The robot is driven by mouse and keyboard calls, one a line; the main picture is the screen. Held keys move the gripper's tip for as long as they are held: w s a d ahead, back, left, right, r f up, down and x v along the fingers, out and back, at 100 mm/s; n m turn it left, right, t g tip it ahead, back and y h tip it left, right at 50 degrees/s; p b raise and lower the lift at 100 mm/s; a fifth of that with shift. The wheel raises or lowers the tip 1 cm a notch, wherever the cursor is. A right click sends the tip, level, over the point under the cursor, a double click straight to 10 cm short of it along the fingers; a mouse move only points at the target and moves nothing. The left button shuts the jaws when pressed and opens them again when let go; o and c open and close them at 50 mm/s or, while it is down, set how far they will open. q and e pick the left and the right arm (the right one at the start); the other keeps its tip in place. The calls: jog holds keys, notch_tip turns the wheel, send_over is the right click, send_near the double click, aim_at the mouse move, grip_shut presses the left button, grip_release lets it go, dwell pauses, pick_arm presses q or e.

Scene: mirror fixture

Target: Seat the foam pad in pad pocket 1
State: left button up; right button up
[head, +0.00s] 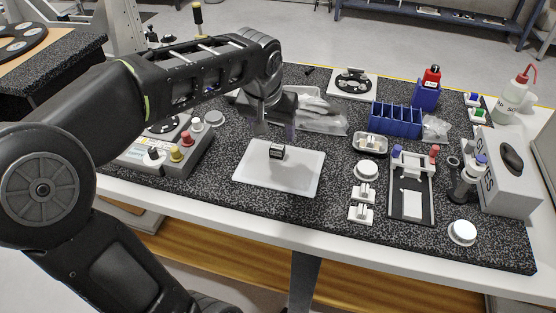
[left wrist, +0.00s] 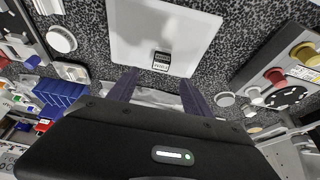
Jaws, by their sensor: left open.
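A small dark block with a pale printed face (head: 277,151), which may be the foam pad, rests on a white mat (head: 300,175). It also shows in the left wrist view (left wrist: 161,60), near the mat's edge. My left gripper (head: 276,129) is open and empty above the block, with its fingers pointing down. In the left wrist view the two dark fingers (left wrist: 158,76) stand apart on either side of the block, not closed on it. I cannot tell which spot is pad pocket 1. My right gripper is not in view.
A black fixture plate (head: 398,209) with blue and red knobs stands right of the mat. Small white holders (head: 360,213) sit between them. A control box (head: 165,155) stands left, a blue bin (head: 396,121) and clear bags behind. The mat is otherwise bare.

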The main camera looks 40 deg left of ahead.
aim_at(277, 147)
pick_arm(q)
jog(key=shift+x, duration=1.3)
jog(key=p+x, duration=0.1)
jog(key=x, duration=0.4)
jog(key=shift+a+f, duration=0.1)
jog(key=shift+a, duration=0.05)
grip_shut()
dwell(0.4)
